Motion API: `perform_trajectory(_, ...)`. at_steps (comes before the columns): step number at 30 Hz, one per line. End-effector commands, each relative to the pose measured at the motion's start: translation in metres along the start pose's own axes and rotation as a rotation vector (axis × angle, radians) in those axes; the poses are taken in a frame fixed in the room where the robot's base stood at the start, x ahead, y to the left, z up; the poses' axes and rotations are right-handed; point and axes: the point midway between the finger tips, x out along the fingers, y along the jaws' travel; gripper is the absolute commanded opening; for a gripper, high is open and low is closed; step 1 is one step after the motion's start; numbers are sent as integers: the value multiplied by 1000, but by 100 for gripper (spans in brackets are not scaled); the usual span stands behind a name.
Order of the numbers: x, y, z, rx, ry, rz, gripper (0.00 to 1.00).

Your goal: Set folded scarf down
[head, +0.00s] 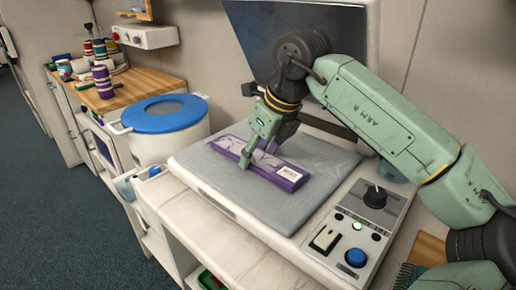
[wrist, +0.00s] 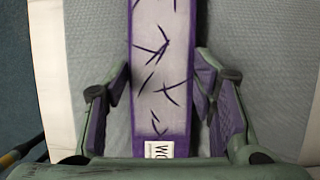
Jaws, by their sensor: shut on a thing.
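The folded scarf is a long flat purple and pale grey strip with dark streaks and a white label. In the head view the scarf (head: 283,172) lies low over the grey pad (head: 205,172) of the white machine. My gripper (head: 254,160) points down at it with its fingers about the scarf's sides. In the wrist view the scarf (wrist: 163,70) runs up the middle between the two purple-padded fingers of my gripper (wrist: 163,110). The fingers are shut on its long edges. I cannot tell whether its underside touches the pad.
A control panel with a black knob (head: 375,196) and blue button (head: 356,257) is at the pad's right. A dark raised panel (head: 262,30) stands behind. A white bin with a blue lid (head: 162,114) and a wooden counter with thread spools (head: 102,82) are at left.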

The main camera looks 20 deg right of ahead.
Motion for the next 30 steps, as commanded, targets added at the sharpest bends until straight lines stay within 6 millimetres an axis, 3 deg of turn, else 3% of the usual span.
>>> perform_trajectory(14,10,0,-4,1,1,0,18)
perform_trajectory(15,10,0,-4,1,2,1,52)
perform_trajectory(24,10,0,-6,2,7,3,71)
perform_trajectory(30,9,0,-5,2,4,1,71)
